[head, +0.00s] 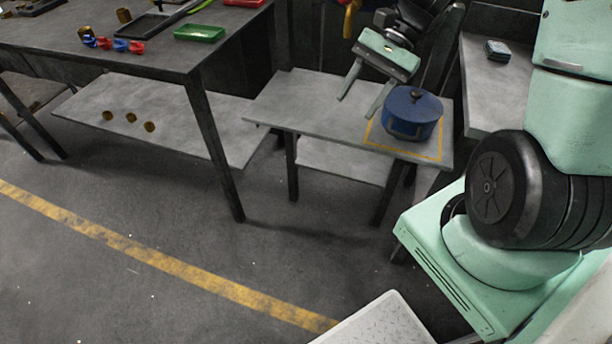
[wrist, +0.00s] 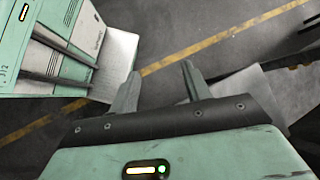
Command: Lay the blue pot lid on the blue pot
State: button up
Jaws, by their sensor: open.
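The blue pot (head: 408,130) stands upright inside a yellow outline on the small grey table in the head view. Neither pot nor lid shows there.
The small table (head: 300,108) is clear left of the pot. A dark workbench (head: 150,45) at the left holds a green tray (head: 200,33) and small coloured parts. A grey counter (head: 490,80) stands at the right. The floor in front is open, crossed by a yellow line (head: 170,262).

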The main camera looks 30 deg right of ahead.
jog(key=s+a+r+n+h, duration=0.1)
jog(key=s+a+n+h, duration=0.2)
jog(key=s+a+n, duration=0.4)
jog(key=s+a+r+n+t+h, duration=0.1)
jog(key=s+a+r+n+h, duration=0.1)
jog(key=s+a+n+h, duration=0.2)
jog(key=s+a+n, duration=0.3)
jog(key=a+n, duration=0.5)
jog(key=a, duration=0.1)
jog(key=shift+n+h, duration=0.3)
jog(key=shift+n, duration=0.1)
notch_tip(320, 180, up, 6)
jog(key=p, duration=0.5)
jog(key=shift+f+p, duration=0.2)
jog(key=shift+p, duration=0.15)
